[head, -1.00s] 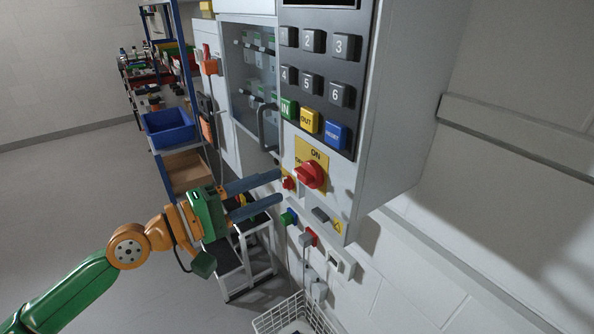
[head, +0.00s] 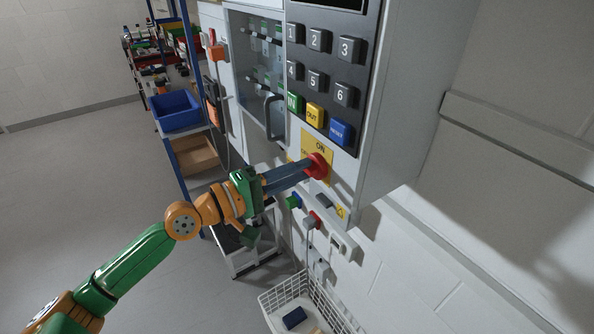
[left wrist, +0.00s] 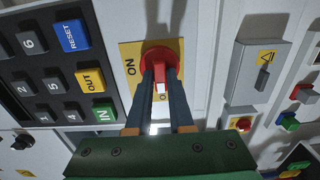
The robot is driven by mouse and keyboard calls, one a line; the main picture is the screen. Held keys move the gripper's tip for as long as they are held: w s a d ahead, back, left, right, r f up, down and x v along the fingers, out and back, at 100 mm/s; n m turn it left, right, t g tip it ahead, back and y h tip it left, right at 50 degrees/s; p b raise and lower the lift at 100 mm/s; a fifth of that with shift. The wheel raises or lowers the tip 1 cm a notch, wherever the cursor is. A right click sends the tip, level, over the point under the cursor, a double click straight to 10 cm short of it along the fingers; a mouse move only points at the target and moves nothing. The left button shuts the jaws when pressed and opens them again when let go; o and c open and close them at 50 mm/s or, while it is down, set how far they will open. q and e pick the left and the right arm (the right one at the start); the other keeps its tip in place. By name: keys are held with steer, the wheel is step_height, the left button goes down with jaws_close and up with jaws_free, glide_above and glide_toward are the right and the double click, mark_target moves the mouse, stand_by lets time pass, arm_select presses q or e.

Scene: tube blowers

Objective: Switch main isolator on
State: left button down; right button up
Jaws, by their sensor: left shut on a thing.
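The main isolator is a red rotary knob (head: 317,166) on a yellow plate (head: 322,147) marked ON, below the keypad on the cabinet front. It also shows in the left wrist view (left wrist: 160,56), with its plate (left wrist: 130,60) behind it. My left gripper (head: 308,167) reaches the knob, and its two blue-grey fingers (left wrist: 160,85) are shut on the knob's grip from both sides. A white mark on the grip shows between the fingers. The fingers hide part of the plate's lettering. My right gripper is not in view.
The keypad (head: 317,70) has numbered grey keys and IN, OUT and RESET keys. A glass door with a handle (head: 272,117) is to its left. Sockets and plugs (head: 312,222) are below. A white wire basket (head: 306,300) stands lower down; blue bins (head: 175,110) are on the left rack.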

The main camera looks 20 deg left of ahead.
arm_select(q)
steer(key=shift+s+d+r+m+b, duration=0.1)
steer(key=shift+m+b, duration=1.1)
steer(key=shift+m, duration=1.75)
steer(key=shift+d+r+m+b, duration=0.1)
steer(key=shift+m+b, duration=1.1)
steer(key=shift+m, duration=1.7)
steer(key=shift+s+r+m+b, duration=0.1)
steer(key=shift+m+b, duration=1.1)
steer(key=shift+m, duration=2.05)
steer(key=c, duration=0.8)
jaws_free()
steer(key=shift+w, duration=0.1)
